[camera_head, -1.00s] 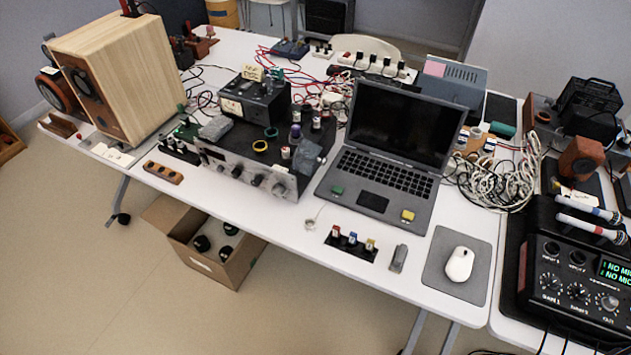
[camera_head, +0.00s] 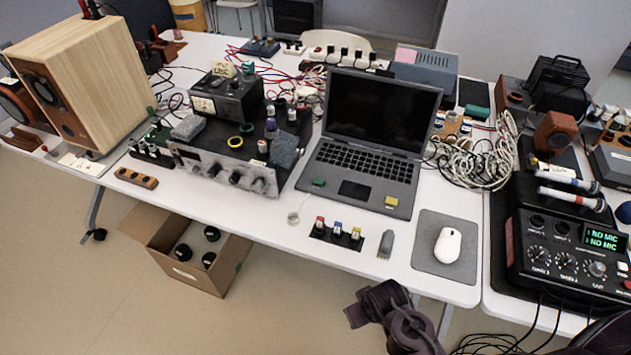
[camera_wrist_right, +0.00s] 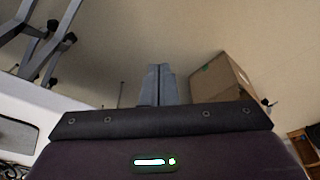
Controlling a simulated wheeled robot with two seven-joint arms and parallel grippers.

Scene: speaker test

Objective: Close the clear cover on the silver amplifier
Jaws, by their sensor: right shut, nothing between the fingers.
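The silver amplifier (camera_head: 224,168) stands on the white table, left of the laptop, in the head view. Its front has several dark knobs. Its dark top carries a black meter unit, a yellow ring, a green ring and other small items. I cannot make out a clear cover or its position. My right gripper (camera_wrist_right: 158,80) is shut and empty in the right wrist view, over the floor and away from the amplifier. Dark purple parts of my arm show at the bottom of the head view. My left gripper is not in view.
A wooden speaker (camera_head: 85,85) stands left of the amplifier and a laptop (camera_head: 372,150) right of it. A small wooden strip (camera_head: 136,178) and a switch block (camera_head: 338,236) lie near the front edge. An open cardboard box (camera_head: 190,275) sits on the floor, also in the wrist view (camera_wrist_right: 222,78).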

